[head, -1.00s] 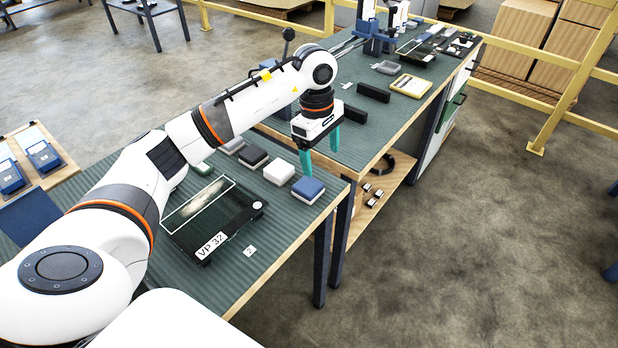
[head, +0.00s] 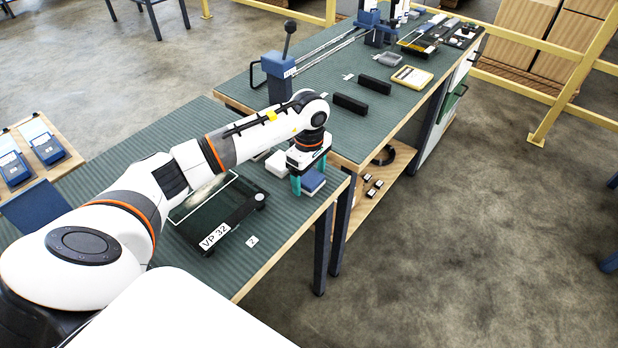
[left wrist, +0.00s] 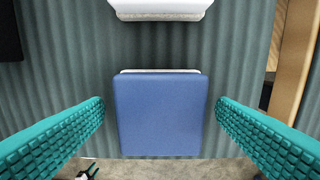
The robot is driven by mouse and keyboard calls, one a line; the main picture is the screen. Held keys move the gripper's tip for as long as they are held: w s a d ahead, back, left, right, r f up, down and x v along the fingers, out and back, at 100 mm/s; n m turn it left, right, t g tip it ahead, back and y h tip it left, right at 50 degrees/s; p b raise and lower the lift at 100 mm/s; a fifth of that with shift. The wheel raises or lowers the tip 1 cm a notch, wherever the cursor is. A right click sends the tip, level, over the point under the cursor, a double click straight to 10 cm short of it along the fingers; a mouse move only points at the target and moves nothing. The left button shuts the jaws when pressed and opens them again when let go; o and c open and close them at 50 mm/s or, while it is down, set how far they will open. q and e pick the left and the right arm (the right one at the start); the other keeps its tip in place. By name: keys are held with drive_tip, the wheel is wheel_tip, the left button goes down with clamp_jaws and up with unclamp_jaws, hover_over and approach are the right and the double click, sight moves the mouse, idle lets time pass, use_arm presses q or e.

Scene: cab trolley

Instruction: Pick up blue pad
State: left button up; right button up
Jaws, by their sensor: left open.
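The blue pad (head: 312,181) has a blue top over a white layer and lies near the right edge of the green ribbed table. It also shows in the left wrist view (left wrist: 160,114), centred between the fingers. My left gripper (head: 309,180) is pointing down over the pad, its teal fingers on either side of it. In the left wrist view the left gripper (left wrist: 160,125) is open, with a gap between each finger and the pad. My right gripper is not in view.
A white pad (left wrist: 160,8) lies just beyond the blue one. A dark tray (head: 232,222) labelled VP 32 lies to the left on the table.

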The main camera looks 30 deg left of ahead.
sight(309, 176)
use_arm(q)
drive_tip(key=shift+f, duration=0.25)
drive_tip(key=c, duration=1.1)
drive_tip(key=shift+r, duration=0.15)
wheel_tip(309, 176, up, 10)
drive_tip(key=shift+f+b, duration=0.1)
drive_tip(key=shift+b, duration=0.45)
